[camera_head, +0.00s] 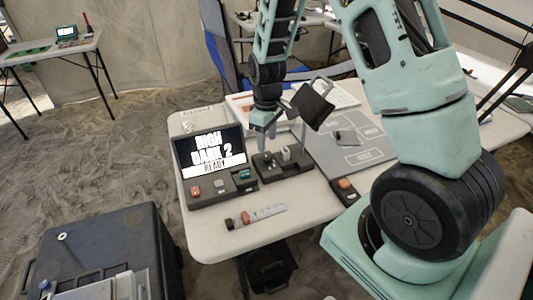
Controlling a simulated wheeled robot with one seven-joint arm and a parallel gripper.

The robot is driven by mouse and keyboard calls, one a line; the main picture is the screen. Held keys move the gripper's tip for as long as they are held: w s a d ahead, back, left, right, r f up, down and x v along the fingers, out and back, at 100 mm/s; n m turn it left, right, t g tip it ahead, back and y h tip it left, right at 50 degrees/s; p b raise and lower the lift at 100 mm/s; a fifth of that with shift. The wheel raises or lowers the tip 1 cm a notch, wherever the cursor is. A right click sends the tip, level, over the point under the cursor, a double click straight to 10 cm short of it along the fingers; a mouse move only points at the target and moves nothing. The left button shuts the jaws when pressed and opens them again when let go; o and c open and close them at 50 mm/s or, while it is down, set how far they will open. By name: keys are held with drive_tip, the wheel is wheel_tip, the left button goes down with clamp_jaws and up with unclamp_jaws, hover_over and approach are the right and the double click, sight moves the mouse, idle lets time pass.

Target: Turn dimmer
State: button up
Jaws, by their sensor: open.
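A dark control box (296,168) with small fittings on top lies on the white table, right of the screen unit. A pale knob-like part (286,153) stands on it; I cannot tell for sure that this is the dimmer. My gripper (268,130) points down just above and behind the left part of this box, apart from the pale part as far as I can see. It is open, with nothing visible in it; its fingertips are small and partly unclear. The screen unit (207,149) shows large white text with "READY" below, above a row of coloured buttons.
A grey marked board (352,157) lies to the right. A small box with an orange button (344,184) and a grey-and-red strip (257,215) lie near the table's front. Bare white tabletop (222,240) shows there.

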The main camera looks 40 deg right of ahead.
sight(267, 157)
wheel_tip(267, 157, down, 6)
drive_tip(key=shift+f, duration=0.2)
drive_tip(key=c, duration=1)
